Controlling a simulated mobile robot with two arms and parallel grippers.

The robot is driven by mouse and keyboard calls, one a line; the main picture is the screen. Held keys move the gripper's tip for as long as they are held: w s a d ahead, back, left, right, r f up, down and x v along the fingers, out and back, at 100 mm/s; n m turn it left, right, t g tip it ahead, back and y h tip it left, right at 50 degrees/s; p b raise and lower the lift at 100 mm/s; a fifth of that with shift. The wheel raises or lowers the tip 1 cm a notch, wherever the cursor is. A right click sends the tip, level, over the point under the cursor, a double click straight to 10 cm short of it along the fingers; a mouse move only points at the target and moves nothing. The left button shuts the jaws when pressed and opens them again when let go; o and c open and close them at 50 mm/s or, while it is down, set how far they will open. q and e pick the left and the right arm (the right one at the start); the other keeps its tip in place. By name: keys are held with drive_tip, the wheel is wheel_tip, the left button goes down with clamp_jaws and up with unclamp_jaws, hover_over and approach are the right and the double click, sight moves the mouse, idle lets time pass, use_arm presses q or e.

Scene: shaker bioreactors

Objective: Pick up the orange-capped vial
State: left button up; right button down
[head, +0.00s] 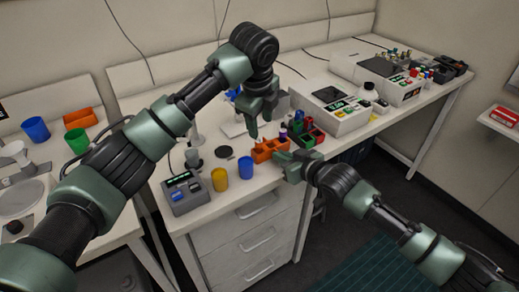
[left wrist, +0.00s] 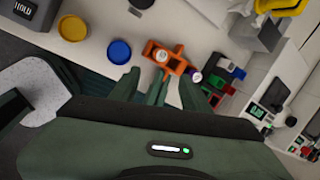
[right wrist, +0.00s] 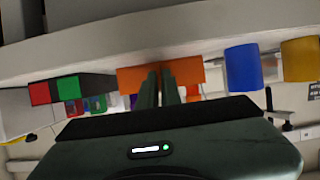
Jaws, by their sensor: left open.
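I cannot make out an orange cap for certain. The orange rack (head: 266,150) stands near the front edge of the bench, and a purple-topped vial (head: 283,134) shows beside it. In the left wrist view, two pale round tops show at the orange rack (left wrist: 178,64), one in it and one at its right end. My left gripper (head: 261,122) is open and empty, pointing down above the rack. My right gripper (head: 279,156) has its fingers together at the rack's front side. In the right wrist view, its fingertips (right wrist: 160,72) overlap the rack (right wrist: 133,79).
Blue (head: 246,167) and yellow (head: 219,179) cups and a grey device (head: 186,192) stand left of the rack. Red and green holders (head: 306,133) adjoin it on the right, with a white instrument (head: 342,110) beyond. Drawers (head: 250,240) are below.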

use_arm(q)
wheel_tip(320, 180, up, 2)
drive_tip(key=d+m+y, duration=0.2)
drive_tip(key=m, duration=0.4)
hover_over(259, 141)
drive_tip(key=s+d, duration=0.1)
drive_tip(key=s, duration=0.1)
drive_tip(key=shift+m+t, duration=0.3)
wheel_tip(259, 141, down, 6)
drive_tip(key=shift+d+r, duration=0.1)
drive_tip(key=shift+d, duration=0.05)
drive_tip(key=x, duration=0.5)
drive_tip(key=shift+a, duration=0.25)
clamp_jaws()
